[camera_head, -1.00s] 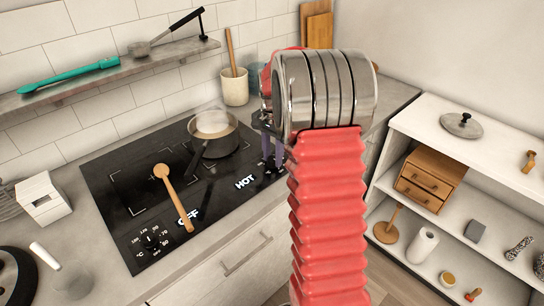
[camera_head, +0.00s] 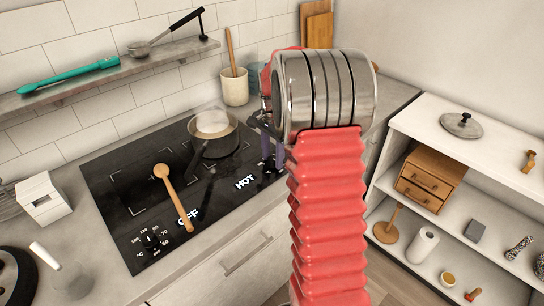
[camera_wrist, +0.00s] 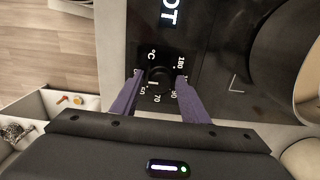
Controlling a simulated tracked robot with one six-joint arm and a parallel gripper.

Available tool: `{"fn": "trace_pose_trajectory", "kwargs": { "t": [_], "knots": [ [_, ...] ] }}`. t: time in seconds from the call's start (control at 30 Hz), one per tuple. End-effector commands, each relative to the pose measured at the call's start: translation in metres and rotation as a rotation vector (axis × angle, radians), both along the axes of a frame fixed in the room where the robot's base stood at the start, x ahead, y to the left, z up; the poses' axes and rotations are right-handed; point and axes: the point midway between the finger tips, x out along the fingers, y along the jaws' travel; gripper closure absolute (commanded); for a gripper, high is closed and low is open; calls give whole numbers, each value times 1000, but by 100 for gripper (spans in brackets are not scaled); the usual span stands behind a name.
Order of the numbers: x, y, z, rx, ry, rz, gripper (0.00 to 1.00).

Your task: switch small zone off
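The black hob (camera_head: 120,215) has an OFF label by its left dial (camera_head: 150,240) and a HOT label (camera_head: 245,183) toward the right. A pan (camera_head: 214,135) with pale contents stands at the back right of the hob. My gripper (camera_wrist: 159,78) is over the right end of the hob. In the wrist view its purple fingers are apart, one on each side of a dark dial (camera_wrist: 160,80) ringed by temperature numbers. Gaps seem to show between fingers and dial. My arm hides this dial in the head view.
A wooden spoon (camera_head: 174,197) lies across the hob's left part. A utensil pot (camera_head: 235,86) stands behind it. A wall shelf (camera_head: 110,76) runs above. A white shelf unit (camera_head: 400,120) with small items stands to the right.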

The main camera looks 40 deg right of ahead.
Motion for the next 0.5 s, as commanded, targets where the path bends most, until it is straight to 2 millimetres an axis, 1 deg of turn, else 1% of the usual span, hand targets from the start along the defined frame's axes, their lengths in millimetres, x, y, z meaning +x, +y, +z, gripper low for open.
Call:
{"fn": "trace_pose_trajectory", "kwargs": {
  "t": [0.03, 0.1, 0.37, 0.5],
  "knots": [
    [0, 0, 0, 0, 0, 0, 56],
    [0, 0, 0, -1, -1, 0, 52],
    [0, -1, 1, -1, -2, 0, 52],
    [1, -1, 9, -2, -2, 0, 52]
  ]
}}
